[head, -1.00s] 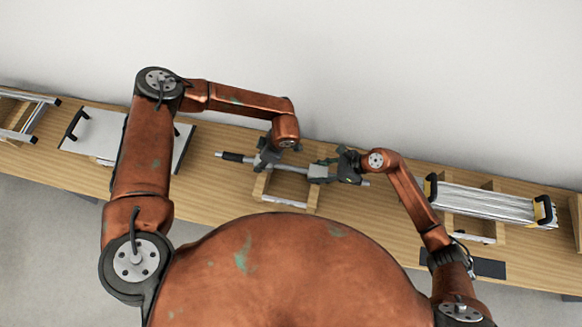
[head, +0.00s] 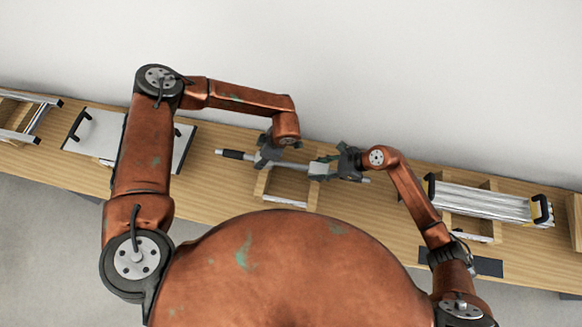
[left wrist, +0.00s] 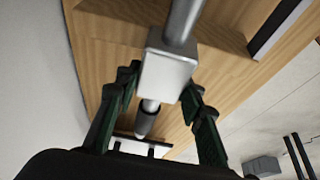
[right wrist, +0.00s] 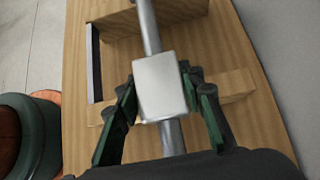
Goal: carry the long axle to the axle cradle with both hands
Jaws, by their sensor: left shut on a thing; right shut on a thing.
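The long axle (head: 292,166) is a grey rod with a black sleeve at its left end and pale square blocks. It lies across, in the head view, above the wooden axle cradle (head: 261,187); whether it touches the cradle I cannot tell. My left gripper (head: 267,157) is shut on the axle at its left block (left wrist: 165,68), which sits between the fingers in the left wrist view. My right gripper (head: 330,165) is shut on the axle at its right block (right wrist: 160,87). Cradle wood (right wrist: 234,84) shows beneath the axle in the right wrist view.
The cradle stands on a long wooden bench (head: 222,189) along a white wall. A pale panel with black handles (head: 100,132) lies to the left. A bundle of silver rails (head: 484,202) rests on wooden supports to the right. Bare bench shows left of the cradle.

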